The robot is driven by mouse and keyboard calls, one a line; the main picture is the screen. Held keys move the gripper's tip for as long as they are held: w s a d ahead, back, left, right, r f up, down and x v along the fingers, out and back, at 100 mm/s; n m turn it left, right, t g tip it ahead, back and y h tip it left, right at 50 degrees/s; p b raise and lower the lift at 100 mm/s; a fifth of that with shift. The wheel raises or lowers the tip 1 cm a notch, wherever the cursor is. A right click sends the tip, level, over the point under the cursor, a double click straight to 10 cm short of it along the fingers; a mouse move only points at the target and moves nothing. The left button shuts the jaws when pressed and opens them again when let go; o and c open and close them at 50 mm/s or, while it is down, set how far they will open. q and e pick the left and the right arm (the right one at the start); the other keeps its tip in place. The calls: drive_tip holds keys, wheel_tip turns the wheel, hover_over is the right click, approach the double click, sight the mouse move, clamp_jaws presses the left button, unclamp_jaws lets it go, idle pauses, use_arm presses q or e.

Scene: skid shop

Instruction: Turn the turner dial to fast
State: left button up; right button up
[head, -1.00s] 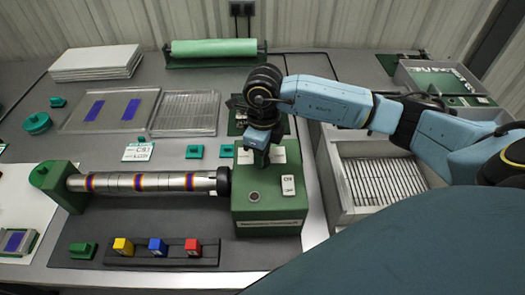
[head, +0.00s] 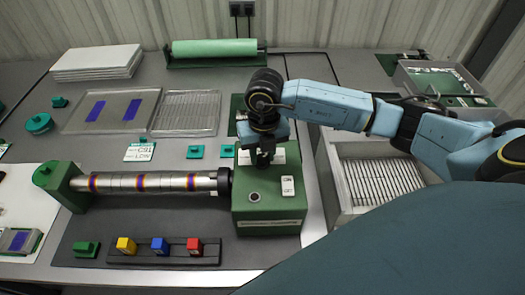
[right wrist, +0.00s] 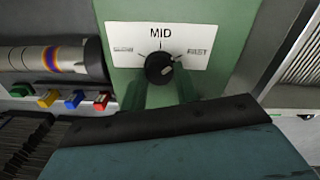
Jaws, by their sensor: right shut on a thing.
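The turner dial (right wrist: 160,68) is a round black knob on a white label plate (right wrist: 125,32) on the green headstock box (head: 268,215). The label reads MID at the top, FAST at the right, and a small word at the left that is hard to read. A pale mark on the knob points up and right, toward the FAST side. My right gripper (head: 263,165) is over the dial and shut on it; its fingers reach to the knob in the right wrist view (right wrist: 160,84). In the head view the gripper hides the dial. My left gripper is not in view.
A banded metal roller (head: 145,182) runs left from the green box. An ON/OFF switch (head: 287,187) and a round button (head: 254,197) sit on the box. A rack with yellow, blue and red blocks (head: 160,253) lies in front. A grey bin (head: 343,200) stands right.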

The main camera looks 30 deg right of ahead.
sight(264, 158)
drive_tip(key=shift+r+m, duration=0.1)
drive_tip(key=shift+m, duration=1)
drive_tip(key=shift+w+p, duration=0.1)
drive_tip(key=shift+p, duration=0.2)
drive_tip(key=o, duration=1)
drive_tip(key=shift+c, duration=0.2)
wheel_tip(264, 158, up, 13)
drive_tip(key=shift+d+r, duration=0.15)
